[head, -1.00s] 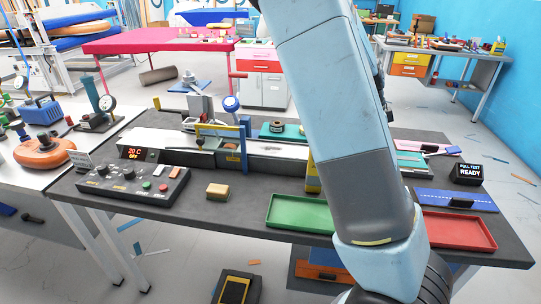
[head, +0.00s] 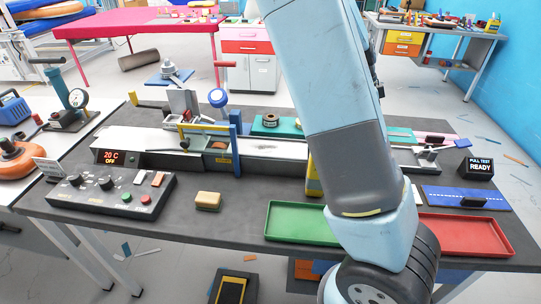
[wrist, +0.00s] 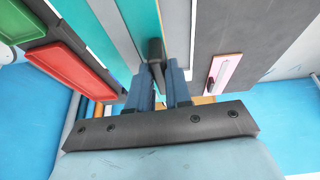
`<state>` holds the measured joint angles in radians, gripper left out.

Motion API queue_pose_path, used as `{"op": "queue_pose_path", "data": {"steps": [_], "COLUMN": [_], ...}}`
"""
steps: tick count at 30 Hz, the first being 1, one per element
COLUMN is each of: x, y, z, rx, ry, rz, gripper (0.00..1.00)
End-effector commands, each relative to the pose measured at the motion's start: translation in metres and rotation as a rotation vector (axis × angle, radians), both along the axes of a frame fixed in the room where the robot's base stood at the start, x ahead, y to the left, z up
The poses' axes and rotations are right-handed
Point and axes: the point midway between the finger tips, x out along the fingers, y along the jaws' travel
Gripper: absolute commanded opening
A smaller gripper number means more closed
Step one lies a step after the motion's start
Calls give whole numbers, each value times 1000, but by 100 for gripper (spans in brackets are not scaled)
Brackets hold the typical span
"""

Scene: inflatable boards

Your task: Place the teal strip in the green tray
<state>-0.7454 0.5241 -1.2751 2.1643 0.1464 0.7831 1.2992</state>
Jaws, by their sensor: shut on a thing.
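My gripper (wrist: 159,86) shows in the wrist view, its two blue-grey fingers closed around a black handle (wrist: 155,52). The handle appears to belong to the narrow teal strip (wrist: 145,18) running away beyond the fingers; where they join is partly hidden. In the head view my arm hides the gripper, and a teal surface (head: 401,135) shows just right of the arm. The green tray (head: 300,222) lies empty at the table's front, left of my arm's lower part. It also shows at the upper left of the wrist view (wrist: 20,20).
A red tray (head: 462,235) lies right of the green one. A blue strip (head: 440,194) with a black handle lies behind it. A tan block (head: 208,201) and a control box (head: 112,197) stand left. A blue frame (head: 235,142) rises over the metal bench. A pink strip (wrist: 229,70) lies right in the wrist view.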

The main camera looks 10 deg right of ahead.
Motion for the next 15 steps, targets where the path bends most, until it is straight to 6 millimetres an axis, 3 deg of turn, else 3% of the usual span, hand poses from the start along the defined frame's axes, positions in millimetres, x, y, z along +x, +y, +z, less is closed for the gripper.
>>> {"op": "queue_pose_path", "data": {"steps": [8,15], "x": [2,23], "y": [2,-8], "z": [0,-11], "rx": [-1,-1], "ry": [0,2], "rz": [5,3], "gripper": [0,0]}}
